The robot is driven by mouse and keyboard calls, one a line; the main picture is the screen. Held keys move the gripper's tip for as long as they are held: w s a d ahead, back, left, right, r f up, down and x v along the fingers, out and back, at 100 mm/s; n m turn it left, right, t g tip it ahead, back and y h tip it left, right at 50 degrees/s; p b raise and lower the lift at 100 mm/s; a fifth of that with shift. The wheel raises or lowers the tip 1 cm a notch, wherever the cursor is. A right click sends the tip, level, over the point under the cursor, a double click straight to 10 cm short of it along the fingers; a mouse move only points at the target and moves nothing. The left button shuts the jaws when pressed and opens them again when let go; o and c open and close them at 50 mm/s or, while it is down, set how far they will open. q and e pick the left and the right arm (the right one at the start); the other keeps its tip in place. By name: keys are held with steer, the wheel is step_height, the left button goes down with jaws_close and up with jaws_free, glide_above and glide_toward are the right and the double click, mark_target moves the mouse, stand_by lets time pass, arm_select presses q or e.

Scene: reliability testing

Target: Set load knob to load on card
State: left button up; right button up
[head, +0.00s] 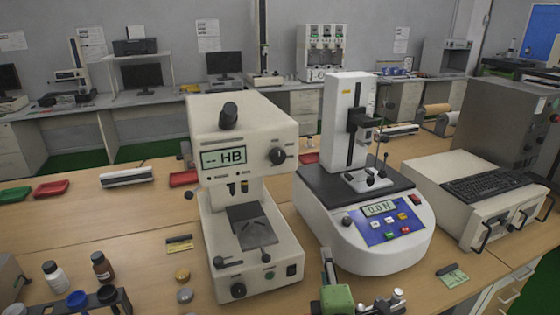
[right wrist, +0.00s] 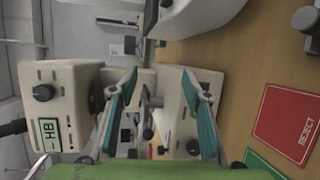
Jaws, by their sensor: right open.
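A cream hardness tester (head: 245,130) stands mid-table, with "-- HB" on its display (head: 223,158). A dark round knob (head: 277,156) with small marks around it, likely the load knob, is on its front; its setting is unreadable. In the right wrist view the tester (right wrist: 65,85) appears sideways at left, with a dark knob (right wrist: 43,92). A small yellow-and-dark card (head: 180,243) lies left of the tester, and a green card (head: 453,276) lies at front right; their text is too small. My right gripper (right wrist: 158,78) is open, its teal-padded fingers apart and empty. My left gripper is out of view.
A force tester (head: 365,215) reading 0.0 N stands right of the hardness tester. A cream unit with a keyboard (head: 487,185) is farther right. Bottles (head: 102,267) and a rack stand front left. In the wrist view a red REJECT tray (right wrist: 287,122) lies at right.

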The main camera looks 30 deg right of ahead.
mark_target(279, 159)
steer(key=w+a+r+n+t+y, duration=0.2)
steer(key=r+n+t, duration=0.1)
steer(key=r+n, duration=0.4)
steer(key=w+a+r+n+t+y+p, duration=0.1)
steer(key=r+n+t+y, duration=0.3)
steer(key=n, duration=0.6)
steer(key=w+a+r+n+t, duration=0.2)
steer(key=r+n, duration=0.5)
steer(key=n, duration=0.1)
steer(key=p+x, duration=0.1)
steer(key=x, duration=0.3)
steer(key=p+x, duration=0.2)
steer(key=x, duration=0.2)
steer(key=p+x, duration=0.2)
steer(key=x, duration=0.2)
steer(key=shift+s+d+r, duration=0.1)
steer(key=shift+d+r, duration=0.1)
steer(key=shift+d, duration=0.15)
steer(key=shift+w+p, duration=0.3)
steer(key=shift+w, duration=0.1)
steer(key=shift+r, duration=0.1)
steer(key=c, duration=1.1)
